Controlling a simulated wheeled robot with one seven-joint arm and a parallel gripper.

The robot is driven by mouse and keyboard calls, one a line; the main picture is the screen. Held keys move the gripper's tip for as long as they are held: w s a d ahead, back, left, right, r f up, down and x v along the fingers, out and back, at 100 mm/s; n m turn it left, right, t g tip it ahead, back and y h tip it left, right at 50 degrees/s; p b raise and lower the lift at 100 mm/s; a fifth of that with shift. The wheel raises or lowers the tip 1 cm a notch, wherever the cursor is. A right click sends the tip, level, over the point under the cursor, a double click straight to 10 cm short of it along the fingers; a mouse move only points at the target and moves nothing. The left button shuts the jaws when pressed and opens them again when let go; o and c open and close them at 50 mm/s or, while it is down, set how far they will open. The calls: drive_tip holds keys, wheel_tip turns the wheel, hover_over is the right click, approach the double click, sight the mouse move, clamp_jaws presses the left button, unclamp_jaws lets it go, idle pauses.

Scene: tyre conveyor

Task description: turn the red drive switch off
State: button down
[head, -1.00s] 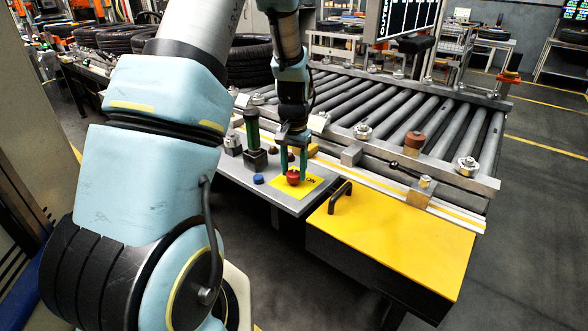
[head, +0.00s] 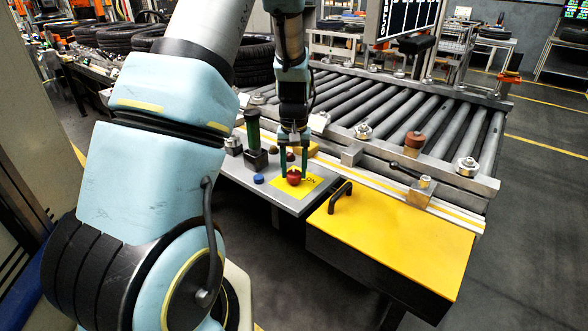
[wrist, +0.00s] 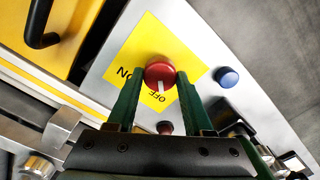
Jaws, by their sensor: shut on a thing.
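The red drive switch (wrist: 160,74) is a round knob on a yellow label plate (wrist: 190,62) marked ON and OFF. In the wrist view its white pointer mark points down at the word OFF. In the head view the switch (head: 294,178) sits on the grey panel, below my gripper (head: 294,172). My gripper (wrist: 156,80) also shows in the wrist view, its two green fingers on either side of the knob and shut on it. The fingers hide part of the label plate.
A blue button (head: 258,179) and a green-topped post (head: 253,135) stand left of the switch on the grey panel (head: 285,203). A yellow box (head: 395,245) with a black handle (head: 341,197) is on the right. The roller conveyor (head: 400,115) lies behind.

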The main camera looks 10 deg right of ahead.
sight(294, 172)
drive_tip(key=shift+c, duration=1.4)
unclamp_jaws()
wheel_tip(294, 172, up, 11)
drive_tip(key=b, duration=0.1)
drive_tip(key=shift+b, duration=0.35)
drive_tip(key=shift+a, duration=0.1)
